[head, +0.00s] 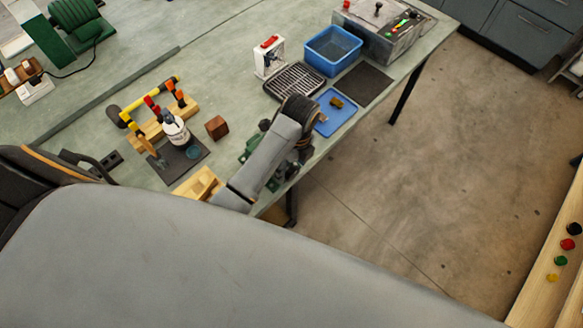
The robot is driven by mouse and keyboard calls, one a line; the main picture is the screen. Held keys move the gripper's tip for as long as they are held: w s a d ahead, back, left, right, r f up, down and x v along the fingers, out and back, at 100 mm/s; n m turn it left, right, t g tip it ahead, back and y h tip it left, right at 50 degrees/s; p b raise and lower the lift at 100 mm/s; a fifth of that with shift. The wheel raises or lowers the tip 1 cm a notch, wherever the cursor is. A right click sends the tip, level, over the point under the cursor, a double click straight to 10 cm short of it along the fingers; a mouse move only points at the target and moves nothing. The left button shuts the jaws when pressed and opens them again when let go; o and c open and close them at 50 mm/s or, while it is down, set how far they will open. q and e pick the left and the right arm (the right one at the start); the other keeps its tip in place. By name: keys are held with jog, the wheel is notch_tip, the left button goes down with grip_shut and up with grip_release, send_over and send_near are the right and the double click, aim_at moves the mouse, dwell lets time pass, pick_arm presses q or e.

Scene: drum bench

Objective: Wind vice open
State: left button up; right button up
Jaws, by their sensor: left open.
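The vice is a green body (251,149) at the front edge of the bench. Most of it is hidden behind my grey left arm; only bits of green show on either side. Its jaws and handle cannot be made out. My left gripper (297,164) hangs at the bench's front edge, just right of the vice, below the dark wrist. It is open, though its fingers are small and partly covered. I cannot tell whether it touches the vice. My right gripper is not in view.
On the bench (228,88) stand a blue bin (332,50), a blue tray (338,118), a black grate (293,82), a brown block (216,128), a white bottle (175,130) on a dark mat, and a tool rack (150,128). Open floor (430,170) lies right of the bench.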

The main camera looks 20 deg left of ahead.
pick_arm(q)
jog(key=shift+f, duration=0.9)
jog(key=shift+s, duration=0.1)
jog(key=shift+c, duration=0.4)
jog(key=c, duration=1.1)
jog(key=shift+a+t, duration=0.1)
jog(key=shift+t, duration=0.2)
jog(key=t, duration=0.1)
jog(key=t+h, duration=0.1)
jog(key=t, duration=0.1)
jog(key=shift+s+a, duration=0.15)
jog(key=shift+s, duration=0.15)
jog(key=shift+s+t+h, duration=0.1)
jog(key=shift+t+h, duration=0.6)
jog(key=shift+t, duration=0.7)
